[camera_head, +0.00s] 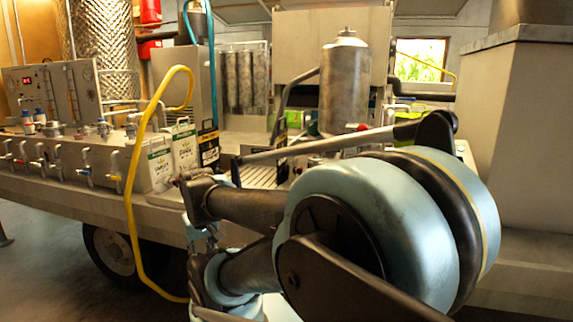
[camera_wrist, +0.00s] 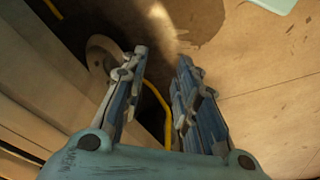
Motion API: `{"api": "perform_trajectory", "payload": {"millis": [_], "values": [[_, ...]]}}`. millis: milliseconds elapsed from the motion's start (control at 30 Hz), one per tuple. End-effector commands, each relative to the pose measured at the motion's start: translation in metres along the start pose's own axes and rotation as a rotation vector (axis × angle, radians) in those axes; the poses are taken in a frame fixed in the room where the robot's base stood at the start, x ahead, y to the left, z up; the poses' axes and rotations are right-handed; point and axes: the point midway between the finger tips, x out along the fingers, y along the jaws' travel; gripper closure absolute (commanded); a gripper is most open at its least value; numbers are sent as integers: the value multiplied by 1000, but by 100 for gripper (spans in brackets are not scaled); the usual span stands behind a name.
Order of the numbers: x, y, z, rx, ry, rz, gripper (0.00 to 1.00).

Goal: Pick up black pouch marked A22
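A black pouch (camera_head: 208,146) with a yellow band stands on the trailer deck in the head view, at the right end of a short row of pouches. Its marking is too small to read, so I cannot confirm A22. My gripper (camera_wrist: 163,58) is open in the wrist view, with nothing between its fingers. It points down past the trailer's side toward the floor, and no pouch shows in that view. In the head view my arm fills the lower middle and right and hides part of the deck.
White pouches (camera_head: 160,166) stand left of the black one. A yellow hose (camera_head: 131,200) loops down the trailer's front and shows behind my fingers. Valves (camera_head: 85,165) line the deck's left edge. A metal canister (camera_head: 344,85) stands behind my arm. A trailer wheel (camera_wrist: 103,57) is near my left finger.

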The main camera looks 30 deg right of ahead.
Motion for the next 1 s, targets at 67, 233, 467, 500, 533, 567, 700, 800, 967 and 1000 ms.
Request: {"api": "perform_trajectory", "payload": {"millis": [67,233,467,500,533,567,700,800,967,1000], "values": [[0,0,0,0,0,0,72],[0,0,0,0,0,0,72],[-31,7,-13,39,4,7,72],[-42,11,-23,55,0,9,72],[-51,15,-31,69,-3,11,72],[-62,20,-40,86,-7,14,72],[-113,43,-85,172,-27,26,72],[-148,64,-117,234,-40,33,72],[-200,103,-164,335,-62,45,72],[-212,114,-175,361,-67,47,72]]}}
